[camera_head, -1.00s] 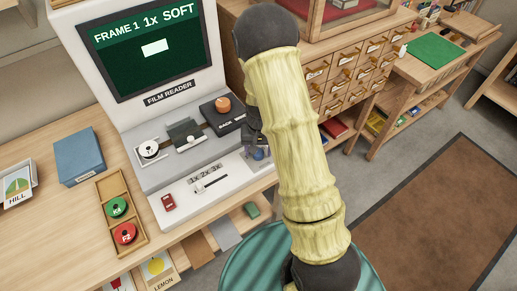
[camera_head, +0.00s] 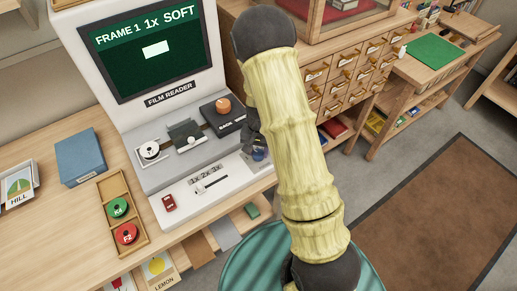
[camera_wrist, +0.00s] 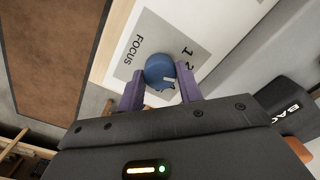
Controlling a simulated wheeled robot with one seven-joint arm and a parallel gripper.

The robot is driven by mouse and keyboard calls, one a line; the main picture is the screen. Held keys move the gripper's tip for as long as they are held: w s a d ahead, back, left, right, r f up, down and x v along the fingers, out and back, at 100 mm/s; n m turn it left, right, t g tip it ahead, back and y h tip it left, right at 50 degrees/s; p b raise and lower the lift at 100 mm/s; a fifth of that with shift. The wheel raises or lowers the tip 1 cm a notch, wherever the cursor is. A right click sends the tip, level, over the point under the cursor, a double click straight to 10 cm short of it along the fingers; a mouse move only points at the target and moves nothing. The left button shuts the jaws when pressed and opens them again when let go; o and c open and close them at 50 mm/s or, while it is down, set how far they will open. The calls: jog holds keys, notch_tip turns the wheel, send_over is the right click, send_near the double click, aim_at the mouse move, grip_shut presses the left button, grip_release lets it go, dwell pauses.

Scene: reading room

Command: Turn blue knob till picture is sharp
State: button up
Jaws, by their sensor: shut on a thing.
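The blue knob (camera_wrist: 160,71) sits on the film reader's light panel beside the word FOCUS. My gripper (camera_wrist: 160,88) has its two purple fingers on either side of the knob and is shut on it in the wrist view. A white pointer mark shows on the knob. In the head view the knob (camera_head: 259,155) is partly hidden by my gripper (camera_head: 256,147). The film reader (camera_head: 170,170) has a green screen (camera_head: 150,48) that reads "FRAME 1 1x SOFT", with a white rectangle below the words.
A red switch (camera_head: 169,202), a zoom slider (camera_head: 212,183) and an orange knob (camera_head: 223,105) are on the reader. A wooden tray (camera_head: 143,239) with green and red reels and a blue box (camera_head: 80,157) stand to the left. Card drawers (camera_head: 358,66) stand behind my arm.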

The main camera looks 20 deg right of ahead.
aim_at(260, 153)
jog(key=shift+m+p, duration=0.6)
jog(key=shift+m, duration=1.2)
jog(key=o, duration=1)
jog(key=r, duration=1.7)
jog(key=shift+s+d+r, duration=0.15)
jog(key=shift+d+r, duration=0.05)
jog(key=shift+r, duration=0.05)
